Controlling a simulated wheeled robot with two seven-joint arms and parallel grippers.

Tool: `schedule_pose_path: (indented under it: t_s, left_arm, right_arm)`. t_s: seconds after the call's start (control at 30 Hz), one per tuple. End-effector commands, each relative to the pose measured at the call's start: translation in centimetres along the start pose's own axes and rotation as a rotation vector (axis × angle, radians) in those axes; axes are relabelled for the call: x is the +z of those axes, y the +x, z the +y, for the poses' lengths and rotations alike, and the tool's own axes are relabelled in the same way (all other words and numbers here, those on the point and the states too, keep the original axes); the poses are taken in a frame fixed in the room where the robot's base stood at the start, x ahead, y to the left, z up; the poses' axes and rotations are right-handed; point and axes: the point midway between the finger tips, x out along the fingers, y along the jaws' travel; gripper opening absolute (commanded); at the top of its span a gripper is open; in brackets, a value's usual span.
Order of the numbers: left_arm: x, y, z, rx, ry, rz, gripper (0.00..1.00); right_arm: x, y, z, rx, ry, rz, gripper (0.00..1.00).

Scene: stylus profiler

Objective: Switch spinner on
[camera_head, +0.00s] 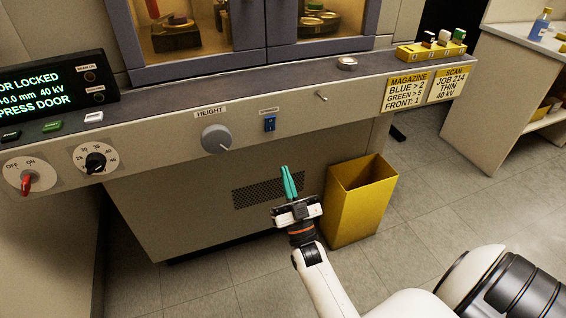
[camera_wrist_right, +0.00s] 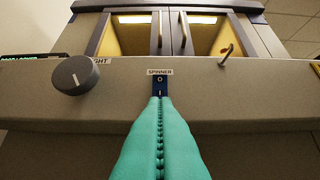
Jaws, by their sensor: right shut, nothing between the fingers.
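The spinner switch (camera_head: 270,124) is a small blue rocker on the front panel, right of the height knob, under a small label. In the right wrist view the switch (camera_wrist_right: 159,85) sits below the label "SPINNER", with an O mark at the top; its lower part is partly hidden behind my fingertips. My right gripper (camera_head: 288,182) has teal fingers pressed together with nothing between them. In the head view the fingertips are below the switch; I cannot tell whether they touch it. My left gripper is not in view.
The grey height knob (camera_head: 215,139) is left of the switch, and a small metal toggle (camera_head: 322,96) is to its right. A yellow bin (camera_head: 358,205) stands on the floor beside my right gripper. A lit display (camera_head: 45,88) reads "PRESS DOOR". Cabinet doors (camera_head: 308,38) are above.

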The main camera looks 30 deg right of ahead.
Motion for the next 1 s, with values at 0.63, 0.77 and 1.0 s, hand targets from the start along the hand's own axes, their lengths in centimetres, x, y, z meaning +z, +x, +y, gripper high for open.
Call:
schedule_pose_path:
  t_s: [0.63, 0.77, 1.0]
  left_arm:
    - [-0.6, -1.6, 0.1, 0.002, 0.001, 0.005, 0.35]
    - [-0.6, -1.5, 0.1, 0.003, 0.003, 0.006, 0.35]
    - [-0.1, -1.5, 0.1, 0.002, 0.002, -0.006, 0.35]
  right_arm:
    - [-0.7, -3.8, 0.0, 0.000, 0.000, 0.000, 0.00]
    - [-0.7, -3.8, 0.0, 0.000, 0.000, 0.000, 0.00]
    - [-1.0, -3.7, 0.1, 0.005, 0.000, 0.028, 0.00]
